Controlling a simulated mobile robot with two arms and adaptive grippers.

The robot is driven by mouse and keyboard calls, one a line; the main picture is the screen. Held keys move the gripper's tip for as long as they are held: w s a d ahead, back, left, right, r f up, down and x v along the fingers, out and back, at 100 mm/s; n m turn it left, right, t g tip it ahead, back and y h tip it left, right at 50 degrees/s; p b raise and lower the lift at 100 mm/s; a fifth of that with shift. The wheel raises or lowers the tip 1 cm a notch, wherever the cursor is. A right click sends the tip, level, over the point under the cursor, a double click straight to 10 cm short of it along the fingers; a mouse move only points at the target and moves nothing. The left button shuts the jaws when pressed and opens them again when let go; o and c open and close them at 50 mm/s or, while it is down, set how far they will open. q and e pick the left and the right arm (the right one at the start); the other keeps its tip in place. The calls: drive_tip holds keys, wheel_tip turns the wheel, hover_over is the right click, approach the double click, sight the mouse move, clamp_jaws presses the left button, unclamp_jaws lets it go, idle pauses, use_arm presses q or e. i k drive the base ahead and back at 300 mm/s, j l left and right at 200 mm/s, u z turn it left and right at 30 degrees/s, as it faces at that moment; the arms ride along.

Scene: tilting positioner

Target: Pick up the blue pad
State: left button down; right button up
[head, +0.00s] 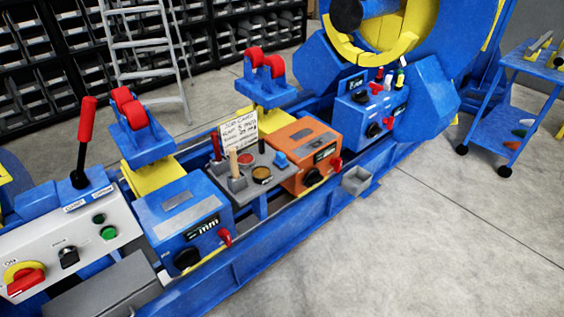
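A small blue block (281,159), which looks like the blue pad, sits at the right side of a dark grey tray (234,203) in the middle of the machine bed. Also on the tray are a red round dish (246,158), a dark round dish with an amber middle (262,174), and upright handles, one of light wood (234,162) and one red (216,146). A written job card (238,130) stands behind. The pad is too small to tell its exact shape. Neither of my grippers is in view.
A blue box (184,209) stands left of the tray and an orange box (303,152) right of it. Red-wheeled roller stands (140,135) rise behind. A control panel (70,243) with a red lever is at left. The floor at front right is clear.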

sight(280, 162)
drive_tip(key=i+z, duration=0.3)
drive_tip(key=i, duration=0.8)
